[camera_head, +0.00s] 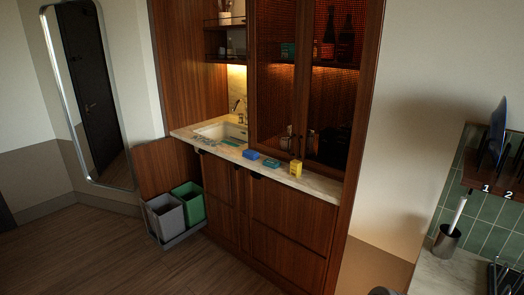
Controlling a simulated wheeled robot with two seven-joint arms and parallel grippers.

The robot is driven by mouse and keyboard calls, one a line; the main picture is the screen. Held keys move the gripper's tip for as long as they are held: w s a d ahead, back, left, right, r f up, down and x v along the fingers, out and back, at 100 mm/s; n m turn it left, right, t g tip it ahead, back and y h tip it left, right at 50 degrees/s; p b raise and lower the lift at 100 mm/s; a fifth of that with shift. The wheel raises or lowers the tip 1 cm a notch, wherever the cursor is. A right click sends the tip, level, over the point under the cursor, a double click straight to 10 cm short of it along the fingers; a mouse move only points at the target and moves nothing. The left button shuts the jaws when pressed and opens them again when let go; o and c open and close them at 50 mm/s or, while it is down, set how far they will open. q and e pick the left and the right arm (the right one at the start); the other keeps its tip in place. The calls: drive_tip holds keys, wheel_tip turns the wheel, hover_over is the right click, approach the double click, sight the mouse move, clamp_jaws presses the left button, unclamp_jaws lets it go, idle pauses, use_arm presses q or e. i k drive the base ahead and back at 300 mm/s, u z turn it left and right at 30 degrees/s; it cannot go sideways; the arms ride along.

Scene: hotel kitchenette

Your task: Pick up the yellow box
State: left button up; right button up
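The yellow box (295,168) stands upright on the light stone counter (316,183), near its right end and front edge. It is small in the head view, and nothing visible covers it.
A teal flat item (272,163) and a blue box (250,154) lie left of the yellow box. A sink (222,131) is farther left. Glazed cabinet doors (301,80) rise behind. Grey (164,216) and green (189,203) bins stand pulled out below. The wooden floor (110,250) is open.

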sight(296, 165)
drive_tip(key=i, duration=1.85)
drive_tip(key=u, duration=2.65)
drive_tip(key=k, duration=0.15)
drive_tip(key=z, duration=2.5)
drive_tip(key=i, duration=0.5)
